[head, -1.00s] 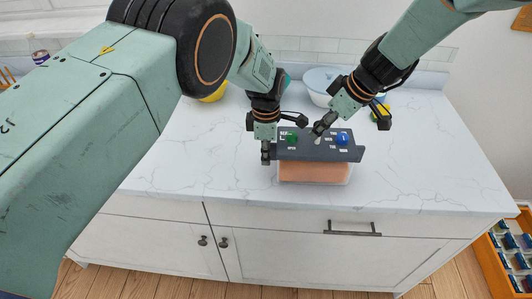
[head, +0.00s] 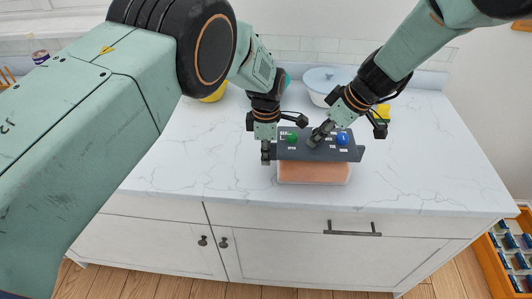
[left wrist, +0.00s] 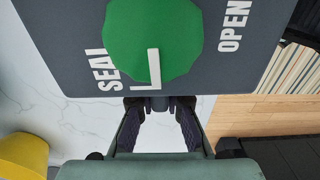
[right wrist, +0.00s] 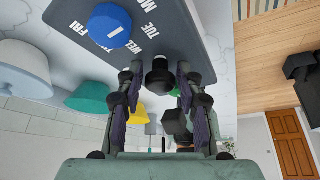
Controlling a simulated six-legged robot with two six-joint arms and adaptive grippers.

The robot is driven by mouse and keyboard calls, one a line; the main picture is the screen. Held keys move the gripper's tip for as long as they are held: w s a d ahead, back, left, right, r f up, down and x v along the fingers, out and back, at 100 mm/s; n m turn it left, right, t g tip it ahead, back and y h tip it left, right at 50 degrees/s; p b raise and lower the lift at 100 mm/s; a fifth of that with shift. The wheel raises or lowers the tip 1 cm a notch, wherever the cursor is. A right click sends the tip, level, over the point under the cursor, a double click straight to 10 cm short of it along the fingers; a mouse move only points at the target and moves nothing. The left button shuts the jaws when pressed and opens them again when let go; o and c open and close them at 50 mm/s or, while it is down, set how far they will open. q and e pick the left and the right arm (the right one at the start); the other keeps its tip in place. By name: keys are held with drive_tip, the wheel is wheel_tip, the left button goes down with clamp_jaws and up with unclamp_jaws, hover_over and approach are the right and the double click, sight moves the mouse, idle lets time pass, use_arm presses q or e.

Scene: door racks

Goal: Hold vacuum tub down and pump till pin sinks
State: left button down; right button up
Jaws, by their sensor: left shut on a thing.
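The vacuum tub (head: 314,174) is clear with orange contents and stands near the counter's front edge. Its dark grey lid (head: 350,155) carries a green SEAL/OPEN knob (left wrist: 153,38) and a blue day knob (right wrist: 110,25). My left gripper (head: 266,156) is shut on the lid at its left end; its fingertips (left wrist: 158,104) show at the lid's edge. My right gripper (head: 315,138) is over the lid's middle, between the knobs. In the right wrist view, its open fingers (right wrist: 160,78) stand on either side of a black pump knob (right wrist: 160,75). I cannot make out the pin.
A white bowl with a bluish lid (head: 322,82) and yellow items (head: 383,111) stand behind the tub. A yellow bowl (head: 215,93) is at the back left. The marble counter (head: 430,160) is clear to the right and left. An orange rack (head: 510,255) is at far right.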

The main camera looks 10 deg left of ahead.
drive_tip(key=o, duration=0.3)
drive_tip(key=shift+o, duration=0.2)
drive_tip(key=shift+r, duration=0.1)
drive_tip(key=shift+r, duration=3.45)
